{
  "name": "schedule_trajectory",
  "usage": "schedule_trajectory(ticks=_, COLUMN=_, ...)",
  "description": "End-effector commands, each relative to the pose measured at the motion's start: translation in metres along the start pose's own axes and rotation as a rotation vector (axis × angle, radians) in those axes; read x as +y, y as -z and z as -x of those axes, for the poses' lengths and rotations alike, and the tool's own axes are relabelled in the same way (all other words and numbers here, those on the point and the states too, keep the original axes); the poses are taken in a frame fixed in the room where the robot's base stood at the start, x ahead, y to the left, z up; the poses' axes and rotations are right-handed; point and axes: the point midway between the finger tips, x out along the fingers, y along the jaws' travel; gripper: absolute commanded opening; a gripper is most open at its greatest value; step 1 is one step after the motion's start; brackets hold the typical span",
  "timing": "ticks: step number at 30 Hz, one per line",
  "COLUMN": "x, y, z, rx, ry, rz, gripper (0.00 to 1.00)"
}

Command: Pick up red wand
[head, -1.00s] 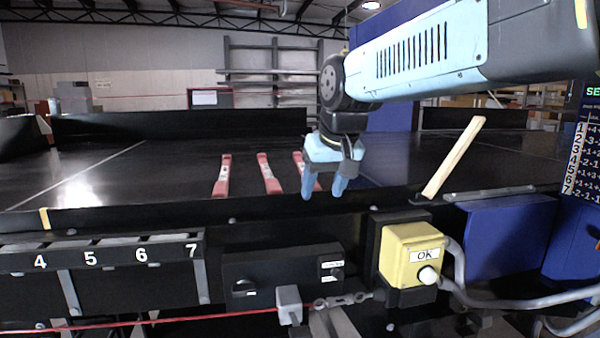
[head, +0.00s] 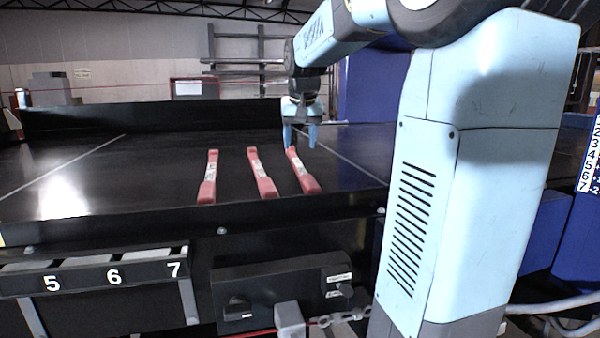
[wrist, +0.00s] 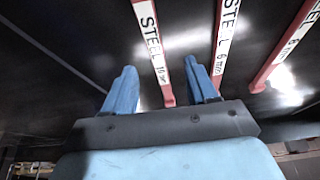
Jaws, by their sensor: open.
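Three red wands with white labels lie apart on the black conveyor: a left wand (head: 209,176), a middle wand (head: 262,173) and a right wand (head: 302,171). My gripper (head: 300,140) is open and empty, at the far end of the right wand in the head view. In the wrist view, my blue fingers (wrist: 163,92) are spread, with a wand labelled "STEEL" (wrist: 152,45) passing between them from above. A second "STEEL" wand (wrist: 224,40) runs just right of the right finger, and a third wand (wrist: 290,46) lies farther right. I cannot tell the exact height of the fingertips.
The black conveyor (head: 100,185) has a raised front edge and a dark back wall (head: 150,116). Numbered slots (head: 95,275) and a black control box (head: 282,290) sit in front. The conveyor's left part is clear.

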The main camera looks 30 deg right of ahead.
Motion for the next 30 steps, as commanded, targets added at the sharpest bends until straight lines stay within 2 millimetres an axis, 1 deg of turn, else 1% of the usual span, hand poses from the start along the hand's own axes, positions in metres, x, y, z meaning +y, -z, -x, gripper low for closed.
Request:
schedule_trajectory(ticks=1, x=0.001, y=-0.001, z=-0.009, rx=-0.003, ry=-0.001, rz=-0.001, gripper=0.57)
schedule_trajectory(ticks=4, x=0.002, y=0.000, z=-0.024, rx=-0.002, ry=-0.002, rz=-0.002, gripper=0.57)
schedule_trajectory(ticks=7, x=0.002, y=0.000, z=-0.033, rx=-0.001, ry=-0.002, rz=-0.002, gripper=0.57)
schedule_trajectory(ticks=14, x=0.005, y=0.000, z=-0.046, rx=-0.001, ry=-0.002, rz=-0.003, gripper=0.57)
schedule_trajectory(ticks=19, x=0.011, y=0.000, z=-0.069, rx=-0.003, ry=-0.002, rz=-0.004, gripper=0.57)
schedule_trajectory(ticks=22, x=0.011, y=0.000, z=-0.081, rx=-0.002, ry=-0.002, rz=-0.003, gripper=0.57)
schedule_trajectory(ticks=25, x=0.011, y=0.000, z=-0.088, rx=0.000, ry=-0.002, rz=-0.003, gripper=0.57)
schedule_trajectory(ticks=30, x=0.011, y=0.000, z=-0.090, rx=0.001, ry=-0.001, rz=-0.003, gripper=0.57)
